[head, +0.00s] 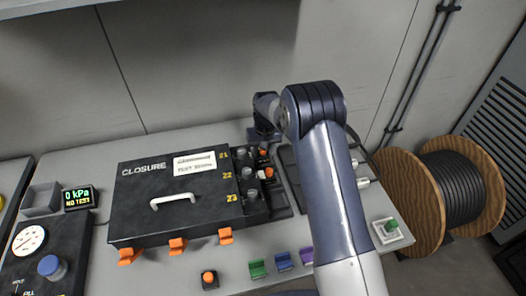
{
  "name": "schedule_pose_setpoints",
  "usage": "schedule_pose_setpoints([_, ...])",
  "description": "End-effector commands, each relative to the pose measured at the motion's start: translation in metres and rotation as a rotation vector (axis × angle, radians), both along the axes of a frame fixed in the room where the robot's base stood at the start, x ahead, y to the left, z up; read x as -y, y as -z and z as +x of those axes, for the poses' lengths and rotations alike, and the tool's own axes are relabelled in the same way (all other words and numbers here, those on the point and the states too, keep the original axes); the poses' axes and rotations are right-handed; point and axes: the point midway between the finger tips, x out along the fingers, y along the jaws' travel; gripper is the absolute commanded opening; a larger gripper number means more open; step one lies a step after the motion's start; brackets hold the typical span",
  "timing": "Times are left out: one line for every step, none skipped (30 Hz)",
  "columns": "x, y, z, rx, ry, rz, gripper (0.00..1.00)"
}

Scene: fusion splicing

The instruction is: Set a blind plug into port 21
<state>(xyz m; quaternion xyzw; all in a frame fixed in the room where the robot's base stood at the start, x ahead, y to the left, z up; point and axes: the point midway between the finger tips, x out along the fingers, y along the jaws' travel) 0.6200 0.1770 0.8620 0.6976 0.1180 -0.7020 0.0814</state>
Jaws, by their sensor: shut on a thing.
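The black closure box (135,200) lies on the bench with a white handle and a label on its lid. Yellow numbers 21, 22 and 23 run down its right edge, beside dark round ports. Port 21 (241,153) is the farthest of these. My gripper (264,142) points down just right of port 21, at the far right corner of the box. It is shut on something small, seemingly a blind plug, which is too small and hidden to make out. I cannot tell whether it touches the port.
Orange latches (177,245) line the box's near side. A pressure display (78,198) and gauge panel (50,245) are left. A cable reel (465,190) stands right, beyond the bench.

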Motion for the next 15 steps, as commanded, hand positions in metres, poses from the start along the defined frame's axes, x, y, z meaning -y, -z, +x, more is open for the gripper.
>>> schedule_pose_setpoints([-0.0001,0.0008,0.0001,0.000,0.000,0.000,0.15])
schedule_pose_setpoints([0.0000,0.0013,0.0001,0.000,0.000,0.000,0.15])
schedule_pose_setpoints([0.0000,0.0021,0.0001,0.000,0.000,0.000,0.15])
schedule_pose_setpoints([-0.0001,0.0028,0.0001,0.000,0.000,0.000,0.15])
schedule_pose_setpoints([0.0000,0.0034,0.0001,0.000,0.000,0.000,0.15])
schedule_pose_setpoints([0.0000,0.0043,0.0001,0.000,0.000,0.000,0.15])
schedule_pose_setpoints([0.0000,0.0050,0.0001,0.000,0.000,0.000,0.15])
schedule_pose_setpoints([0.0000,0.0056,0.0001,0.000,0.000,0.000,0.15])
schedule_pose_setpoints([0.0000,0.0064,0.0001,0.000,0.000,0.000,0.15])
schedule_pose_setpoints([0.0000,0.0070,0.0001,0.000,0.000,0.000,0.15])
schedule_pose_setpoints([0.0000,0.0076,0.0001,0.000,0.000,0.000,0.15])
schedule_pose_setpoints([-0.0001,0.0084,0.0001,0.000,0.000,0.000,0.14])
schedule_pose_setpoints([0.0000,0.0072,0.0001,0.000,0.000,0.000,0.40])
schedule_pose_setpoints([0.0000,0.0070,0.0001,0.000,0.000,0.000,0.42])
schedule_pose_setpoints([-0.0001,0.0070,0.0000,0.000,0.000,0.000,0.46])
